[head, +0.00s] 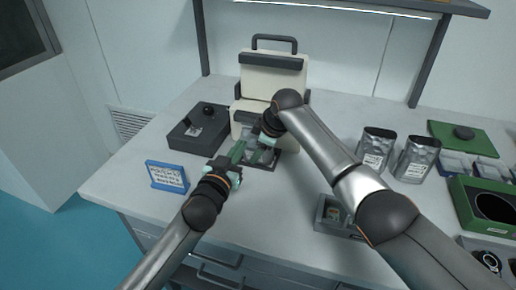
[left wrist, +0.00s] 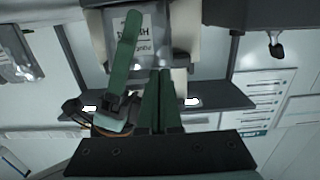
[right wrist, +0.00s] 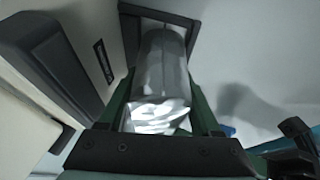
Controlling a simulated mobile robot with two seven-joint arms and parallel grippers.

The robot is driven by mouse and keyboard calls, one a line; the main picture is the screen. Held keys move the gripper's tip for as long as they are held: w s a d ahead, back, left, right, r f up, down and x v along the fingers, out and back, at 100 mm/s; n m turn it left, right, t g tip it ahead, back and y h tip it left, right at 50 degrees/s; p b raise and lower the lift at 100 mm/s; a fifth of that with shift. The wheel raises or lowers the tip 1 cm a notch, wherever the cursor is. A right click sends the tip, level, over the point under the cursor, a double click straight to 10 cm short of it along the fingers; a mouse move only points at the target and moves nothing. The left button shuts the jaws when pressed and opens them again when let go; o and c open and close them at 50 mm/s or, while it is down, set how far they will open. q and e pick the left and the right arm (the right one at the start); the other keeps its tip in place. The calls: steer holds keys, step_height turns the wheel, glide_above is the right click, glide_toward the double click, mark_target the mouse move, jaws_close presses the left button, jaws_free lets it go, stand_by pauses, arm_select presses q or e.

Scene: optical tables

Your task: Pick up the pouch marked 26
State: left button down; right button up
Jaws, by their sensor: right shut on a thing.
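A silver pouch with a white label (left wrist: 142,38) stands in front of the cream device in the left wrist view; its number is unreadable. It also shows in the right wrist view (right wrist: 162,70), between the green fingers of my right gripper (right wrist: 163,95), which is shut on it. In the head view my right gripper (head: 264,145) and arm hide most of that pouch. My left gripper (head: 238,152) is close beside it; its two fingers lie together, with nothing seen between them (left wrist: 160,85). Two more silver pouches stand upright at right, one (head: 375,150) left of the other (head: 415,160).
The cream device (head: 272,80) with a dark handle stands at the back. A dark box with a knob (head: 198,130) and a blue-framed sign (head: 167,177) are left. A grey tray (head: 325,215) is in front; a green holder (head: 490,205) is far right.

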arm_select(q)
steer(key=shift+r, duration=0.3)
arm_select(e)
steer(key=shift+s+f, duration=0.1)
steer(key=shift+f, duration=0.1)
jaws_close()
arm_select(q)
steer(key=v, duration=1.2)
arm_select(e)
steer(key=shift+f, duration=0.1)
steer(key=shift+s, duration=0.1)
